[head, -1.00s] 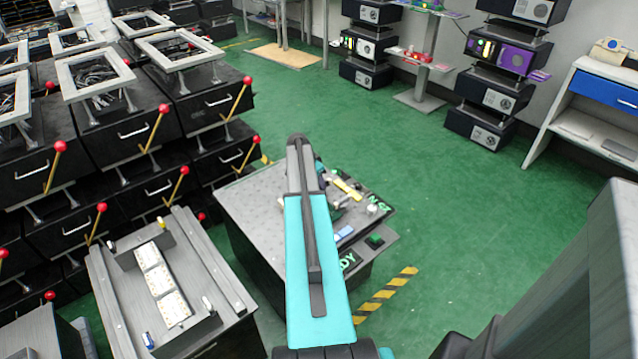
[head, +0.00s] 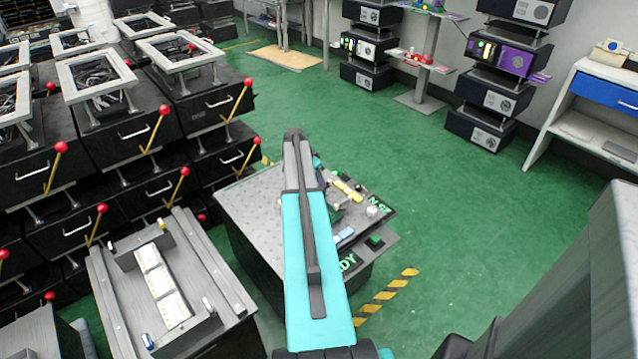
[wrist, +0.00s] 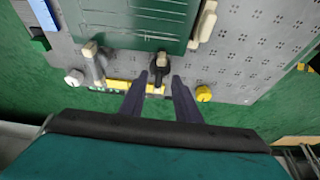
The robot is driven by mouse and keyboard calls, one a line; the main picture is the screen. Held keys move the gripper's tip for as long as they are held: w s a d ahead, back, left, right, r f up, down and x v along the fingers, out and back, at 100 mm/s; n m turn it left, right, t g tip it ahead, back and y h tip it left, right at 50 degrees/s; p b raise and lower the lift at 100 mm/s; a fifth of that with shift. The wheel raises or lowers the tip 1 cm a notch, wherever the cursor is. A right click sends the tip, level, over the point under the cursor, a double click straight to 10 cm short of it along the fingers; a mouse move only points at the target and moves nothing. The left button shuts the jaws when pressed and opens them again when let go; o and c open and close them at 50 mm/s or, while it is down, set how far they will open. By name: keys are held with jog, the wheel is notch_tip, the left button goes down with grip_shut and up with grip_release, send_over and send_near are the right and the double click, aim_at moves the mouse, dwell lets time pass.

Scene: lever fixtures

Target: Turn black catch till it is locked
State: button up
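The black catch (wrist: 160,70) is a small dark lever with a pale top, at the lower edge of a green panel (wrist: 130,22) in the wrist view. It hangs over a yellow strip (wrist: 122,85). My gripper (wrist: 160,78) is open, with one dark finger on each side of the catch's lower end. I cannot tell whether either finger touches it. In the head view, my arm covers the catch and the gripper above the grey fixture table (head: 250,205).
A pale lever (wrist: 95,62) stands left of the catch, and a beige handle (wrist: 208,20) is on the right. A yellow knob (wrist: 204,93) and a white knob (wrist: 74,77) flank the gripper. Another grey bench (head: 225,285) is on the left; green floor is clear on the right.

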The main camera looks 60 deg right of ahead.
jog(key=v, duration=1.1)
jog(key=shift+w, duration=0.1)
